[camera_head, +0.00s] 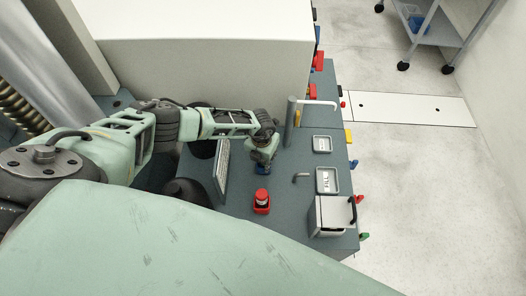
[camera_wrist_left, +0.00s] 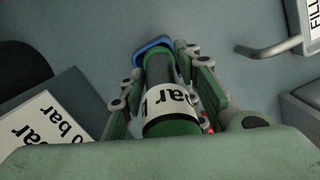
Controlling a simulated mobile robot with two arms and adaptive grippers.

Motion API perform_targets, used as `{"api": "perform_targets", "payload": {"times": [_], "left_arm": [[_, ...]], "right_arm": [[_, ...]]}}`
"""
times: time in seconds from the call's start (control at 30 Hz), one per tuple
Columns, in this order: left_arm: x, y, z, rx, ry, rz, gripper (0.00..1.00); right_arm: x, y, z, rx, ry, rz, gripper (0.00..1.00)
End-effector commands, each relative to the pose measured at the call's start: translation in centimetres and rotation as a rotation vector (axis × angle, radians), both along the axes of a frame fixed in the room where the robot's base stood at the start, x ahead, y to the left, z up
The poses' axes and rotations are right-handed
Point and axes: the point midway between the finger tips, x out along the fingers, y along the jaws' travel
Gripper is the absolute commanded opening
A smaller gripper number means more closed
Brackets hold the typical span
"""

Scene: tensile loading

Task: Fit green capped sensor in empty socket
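The green capped sensor (camera_wrist_left: 172,95), a dark green cylinder with a white label reading "bar", lies between the fingers of my left gripper (camera_wrist_left: 165,85) in the left wrist view. The fingers are closed against its sides. A blue ring (camera_wrist_left: 152,48) shows at its far end; I cannot tell whether it touches the sensor. In the head view my left gripper (camera_head: 262,152) points down over the grey bench, with a blue piece (camera_head: 263,170) below it. The sensor is mostly hidden there. I cannot make out the empty socket. My right gripper is not in view.
A red emergency button (camera_head: 262,199) stands in front of the gripper. A tilted panel (camera_head: 222,168) is to its left and a grey post (camera_head: 290,122) to its right. Small trays (camera_head: 327,181) and a box (camera_head: 332,215) line the right edge. Coloured tabs stick out along that edge.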

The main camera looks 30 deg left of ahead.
Motion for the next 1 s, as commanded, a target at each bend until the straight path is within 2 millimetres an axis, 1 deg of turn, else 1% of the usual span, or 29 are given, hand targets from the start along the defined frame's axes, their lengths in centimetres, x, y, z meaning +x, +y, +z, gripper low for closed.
{"api": "perform_targets", "payload": {"times": [0.03, 0.13, 0.17, 0.43, 0.57, 0.67, 0.73, 1.0], "left_arm": [[0.3, 0.1, 0.1, 0.000, -0.005, 0.002, 0.34], [0.4, 0.3, 0.3, 0.002, -0.009, 0.003, 0.43], [0.5, 0.3, 0.3, 0.003, -0.009, 0.003, 0.44], [0.6, 0.5, 0.6, 0.004, -0.012, 0.004, 0.44], [0.6, 0.5, 1.3, 0.005, -0.013, 0.005, 0.44], [0.5, 0.5, 2.6, 0.003, -0.014, 0.003, 0.44], [0.3, 0.5, 3.9, 0.004, -0.014, 0.003, 0.44], [-0.3, 0.4, 9.1, 0.005, -0.016, 0.002, 0.44]], "right_arm": [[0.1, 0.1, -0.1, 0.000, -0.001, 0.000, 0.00], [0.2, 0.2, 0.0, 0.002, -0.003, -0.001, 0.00], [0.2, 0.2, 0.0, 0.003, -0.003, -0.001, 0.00], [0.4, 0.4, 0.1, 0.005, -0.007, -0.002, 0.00], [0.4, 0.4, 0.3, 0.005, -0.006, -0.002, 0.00], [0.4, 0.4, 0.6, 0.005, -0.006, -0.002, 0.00], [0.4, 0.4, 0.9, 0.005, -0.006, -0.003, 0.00], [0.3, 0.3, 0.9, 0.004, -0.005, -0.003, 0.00]]}}
